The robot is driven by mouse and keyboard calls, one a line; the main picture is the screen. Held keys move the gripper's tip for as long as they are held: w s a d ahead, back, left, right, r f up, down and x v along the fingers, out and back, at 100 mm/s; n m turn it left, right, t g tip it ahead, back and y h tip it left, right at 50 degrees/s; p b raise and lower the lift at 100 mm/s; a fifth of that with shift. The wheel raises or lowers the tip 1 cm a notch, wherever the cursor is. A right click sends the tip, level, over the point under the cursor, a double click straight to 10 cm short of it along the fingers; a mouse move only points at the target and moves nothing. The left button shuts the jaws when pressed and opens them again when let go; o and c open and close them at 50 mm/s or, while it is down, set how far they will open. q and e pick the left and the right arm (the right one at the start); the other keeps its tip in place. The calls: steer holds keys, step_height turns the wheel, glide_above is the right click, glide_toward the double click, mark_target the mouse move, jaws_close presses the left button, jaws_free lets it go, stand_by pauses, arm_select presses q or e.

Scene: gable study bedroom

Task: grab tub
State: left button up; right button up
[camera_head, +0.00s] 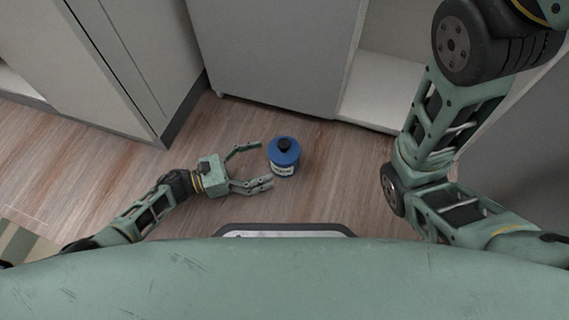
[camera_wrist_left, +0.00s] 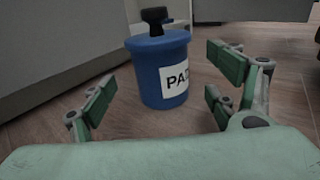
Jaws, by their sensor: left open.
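The tub (camera_head: 284,157) is blue with a black knob on its lid and a white label. It stands upright on the wood floor. My left gripper (camera_head: 266,164) is open, just left of the tub in the head view, with its fingers pointing toward it. In the left wrist view the tub (camera_wrist_left: 162,68) stands ahead, between and beyond the open fingers (camera_wrist_left: 165,100); the label shows part of a word beginning "PA". I cannot see clear contact between fingers and tub. My right arm shows at the right of the head view, but its gripper is out of frame.
A grey cabinet (camera_head: 270,60) stands behind the tub, with an open pale compartment (camera_head: 385,90) to its right. Another cabinet (camera_head: 110,60) stands at the left. A striped mat (camera_head: 25,243) lies at the lower left. Bare floor (camera_head: 340,185) is free right of the tub.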

mark_target(285, 155)
arm_select(q)
steer(key=b+x, duration=0.2)
steer(key=x, duration=0.4)
steer(key=shift+w+d, duration=0.15)
steer(key=shift+d, duration=0.45)
steer(key=shift+c, duration=0.4)
steer(key=c, duration=1.7)
steer(key=shift+r, duration=0.15)
